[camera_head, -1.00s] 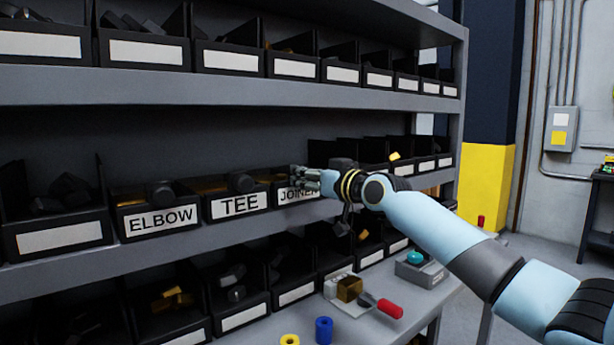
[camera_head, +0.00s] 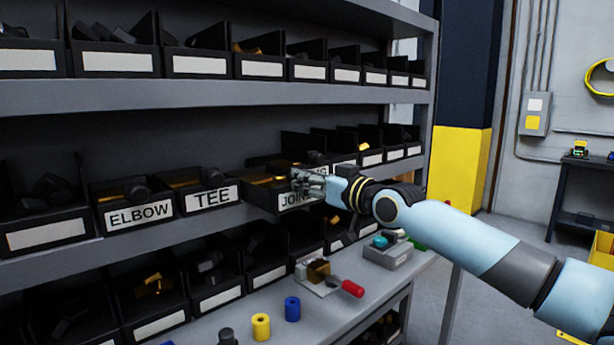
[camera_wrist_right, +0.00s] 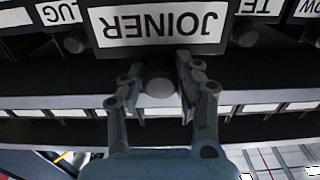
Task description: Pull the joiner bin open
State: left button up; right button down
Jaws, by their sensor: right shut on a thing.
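The joiner bin (camera_head: 258,197) is a black bin with a white JOINER label on the middle shelf. It sticks out forward of the TEE bin (camera_head: 207,200) beside it, and brassy parts show inside. My right gripper (camera_head: 308,183) is at the bin's front and partly covers the label. In the right wrist view, the label (camera_wrist_right: 160,24) appears upside down, and the round grey knob (camera_wrist_right: 160,87) sits between the fingers of my right gripper (camera_wrist_right: 160,80), which is shut on it. My left gripper is not in view.
The ELBOW bin (camera_head: 135,208) stands left of the TEE bin. More bins fill the shelves above and below. The lower ledge holds a yellow ring part (camera_head: 261,326), a blue one (camera_head: 292,309), a red-handled tool (camera_head: 352,288) and a grey box (camera_head: 388,252).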

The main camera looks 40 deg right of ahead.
jog(key=c, duration=1.2)
grip_release()
jog(key=shift+o, duration=1.4)
notch_tip(320, 180, up, 10)
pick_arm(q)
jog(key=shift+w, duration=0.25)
